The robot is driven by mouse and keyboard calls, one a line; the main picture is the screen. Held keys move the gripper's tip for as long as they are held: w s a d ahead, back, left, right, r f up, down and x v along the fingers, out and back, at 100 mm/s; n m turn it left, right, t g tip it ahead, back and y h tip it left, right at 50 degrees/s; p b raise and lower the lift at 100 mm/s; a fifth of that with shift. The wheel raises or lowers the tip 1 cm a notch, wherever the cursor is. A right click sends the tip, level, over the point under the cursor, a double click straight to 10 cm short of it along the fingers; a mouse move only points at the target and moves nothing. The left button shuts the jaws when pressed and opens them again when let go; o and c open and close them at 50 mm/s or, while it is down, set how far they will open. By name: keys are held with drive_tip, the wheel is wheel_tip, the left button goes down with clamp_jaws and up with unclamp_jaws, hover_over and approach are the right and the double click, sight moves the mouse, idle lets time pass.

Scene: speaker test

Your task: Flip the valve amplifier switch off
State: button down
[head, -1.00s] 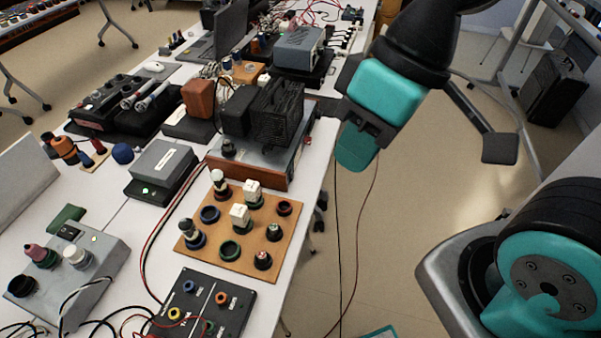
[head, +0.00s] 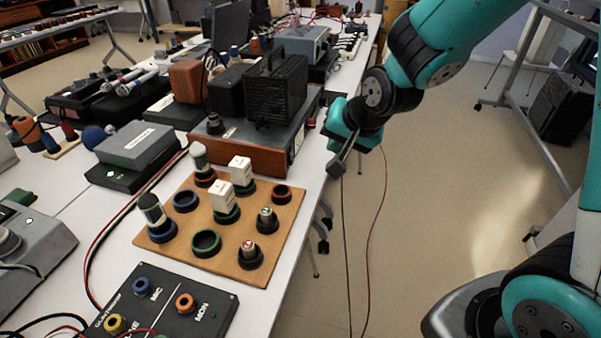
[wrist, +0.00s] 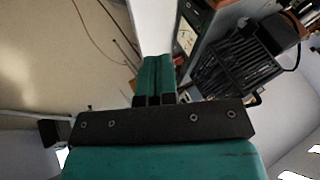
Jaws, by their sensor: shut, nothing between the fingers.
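The valve amplifier (head: 255,155) stands on the white table in the head view, a wood-sided box with a black cage on top. Its narrow pale front panel (head: 303,135) faces the table's right edge. In the wrist view the panel (wrist: 185,38) and black cage (wrist: 235,68) lie to the right of my fingers. My gripper (head: 338,118) is teal, just right of the front panel and beyond the table edge. Its fingers (wrist: 155,65) are shut and empty. I cannot make out the switch or its position, nor whether my fingers touch the panel.
A wooden board (head: 265,225) with several sockets and plugs lies in front of the amplifier. A grey box (head: 137,148) stands to its left, a black connector box (head: 165,305) nearer. Open floor lies right of the table; cables hang from the edge.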

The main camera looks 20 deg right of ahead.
sight(291, 157)
drive_tip(key=shift+r, duration=0.1)
drive_tip(key=b+x, duration=0.1)
drive_tip(key=x, duration=0.9)
drive_tip(key=shift+f, duration=0.3)
drive_tip(key=shift+w+a+r, duration=0.1)
drive_tip(key=shift+w+a, duration=0.3)
drive_tip(key=shift+a, duration=0.2)
drive_tip(key=shift+w+a, duration=0.35)
drive_tip(key=shift+a, duration=0.2)
drive_tip(key=shift+w+a, duration=0.4)
drive_tip(key=shift+a, duration=0.1)
